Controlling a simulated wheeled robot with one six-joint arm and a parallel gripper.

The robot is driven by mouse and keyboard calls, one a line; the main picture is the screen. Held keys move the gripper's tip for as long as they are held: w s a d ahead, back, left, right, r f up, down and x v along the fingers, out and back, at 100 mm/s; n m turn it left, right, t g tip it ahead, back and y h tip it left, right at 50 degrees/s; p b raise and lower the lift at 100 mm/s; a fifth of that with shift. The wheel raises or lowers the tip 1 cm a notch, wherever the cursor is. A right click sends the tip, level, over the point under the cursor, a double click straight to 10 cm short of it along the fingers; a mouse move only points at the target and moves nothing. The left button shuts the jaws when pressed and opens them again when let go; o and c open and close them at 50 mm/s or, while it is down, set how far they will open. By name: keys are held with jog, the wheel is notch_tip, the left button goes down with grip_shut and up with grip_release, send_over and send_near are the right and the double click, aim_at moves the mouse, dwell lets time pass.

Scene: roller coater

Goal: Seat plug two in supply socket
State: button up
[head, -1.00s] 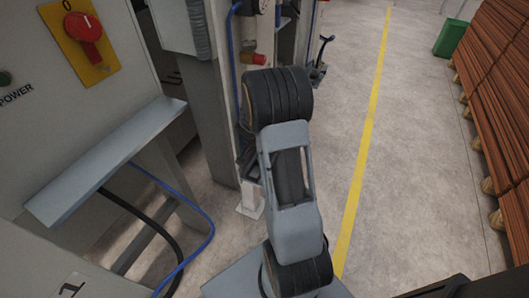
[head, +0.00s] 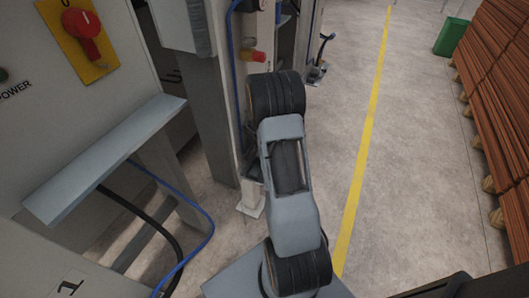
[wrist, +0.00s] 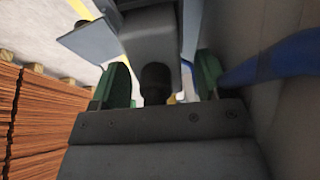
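In the wrist view, my gripper (wrist: 162,78) shows two green fingers standing well apart. A dark round-ended cylinder (wrist: 156,82) shows between them, with a visible gap on each side. I cannot tell whether it is plug two or how near it is. A thick blue hose or cable (wrist: 272,60) runs in from the right, close by the right finger. In the head view my arm hides my gripper. I cannot pick out plug two or the supply socket for certain in either view.
The machine's grey cabinet carries a red rotary switch on a yellow plate (head: 80,38). A grey shelf (head: 105,160) juts out below it, with blue (head: 190,195) and black cables hanging underneath. A red-and-yellow fitting (head: 253,56) is behind my arm. Open floor (head: 420,190) lies right, before stacked brown boards (head: 505,110).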

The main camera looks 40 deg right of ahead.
jog(key=c, duration=1.1)
jog(key=shift+c, duration=0.4)
jog(key=shift+r, duration=0.1)
jog(key=shift+r, duration=0.1)
